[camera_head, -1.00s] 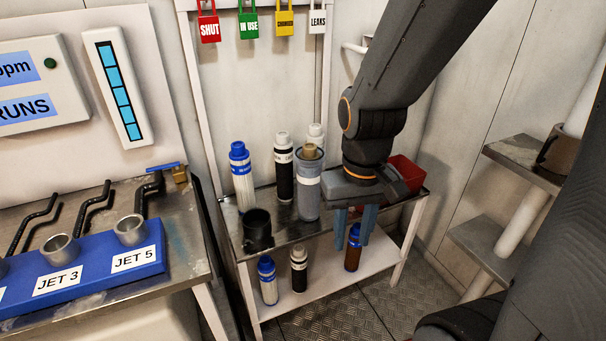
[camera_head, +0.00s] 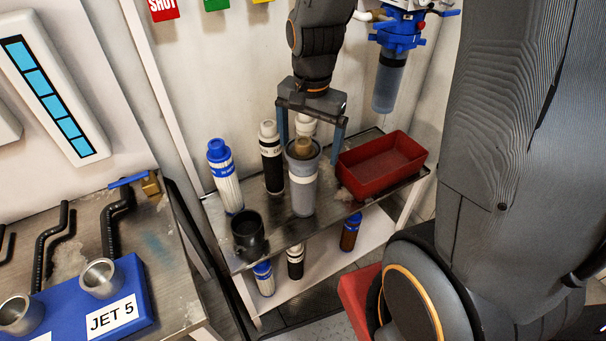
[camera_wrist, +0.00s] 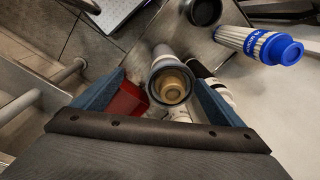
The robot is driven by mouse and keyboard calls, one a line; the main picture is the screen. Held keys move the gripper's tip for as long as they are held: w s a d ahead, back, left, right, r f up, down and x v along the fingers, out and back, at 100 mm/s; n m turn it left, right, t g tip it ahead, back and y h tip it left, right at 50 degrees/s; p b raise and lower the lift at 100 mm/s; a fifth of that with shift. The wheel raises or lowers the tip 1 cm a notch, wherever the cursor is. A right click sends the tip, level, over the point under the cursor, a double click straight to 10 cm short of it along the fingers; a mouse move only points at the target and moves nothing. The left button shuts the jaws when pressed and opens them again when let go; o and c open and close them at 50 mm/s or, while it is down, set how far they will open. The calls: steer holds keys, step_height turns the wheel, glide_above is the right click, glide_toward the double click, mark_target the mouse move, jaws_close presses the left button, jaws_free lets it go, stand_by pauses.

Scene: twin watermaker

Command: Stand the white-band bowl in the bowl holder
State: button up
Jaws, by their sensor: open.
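The white-band bowl (camera_head: 302,197) is a grey cylinder with a white band, standing upright on the upper shelf. A brown-topped piece sits inside its mouth. My gripper (camera_head: 312,145) is open above it, pointing down, its blue fingers apart on either side of the bowl's top. In the wrist view the bowl's round mouth (camera_wrist: 158,68) shows between and ahead of the fingertips. A black open cup (camera_head: 249,234), probably the bowl holder, stands empty on the same shelf at front left of the bowl. It also shows at the top of the wrist view (camera_wrist: 203,12).
Close by the bowl stand a black cartridge (camera_head: 272,165), a white-topped one behind and a blue-capped one (camera_head: 226,180). A red tray (camera_head: 383,165) lies to its right. Several bottles stand on the lower shelf. A blue-headed housing (camera_head: 392,70) hangs on the wall.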

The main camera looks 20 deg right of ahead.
mark_target(303, 140)
steer(key=w+m, duration=0.1)
steer(key=m, duration=0.1)
steer(key=w+f+m, duration=0.1)
steer(key=w+m, duration=0.1)
steer(key=shift+f+m+g, duration=0.15)
steer(key=shift+m+g, duration=0.15)
steer(key=shift+m, duration=0.1)
steer(key=shift+w+f+m, duration=0.45)
steer(key=shift+m, duration=0.45)
steer(key=shift+s+f+p, duration=0.2)
steer(key=shift+f+p, duration=0.55)
steer(key=shift+f, duration=3.05)
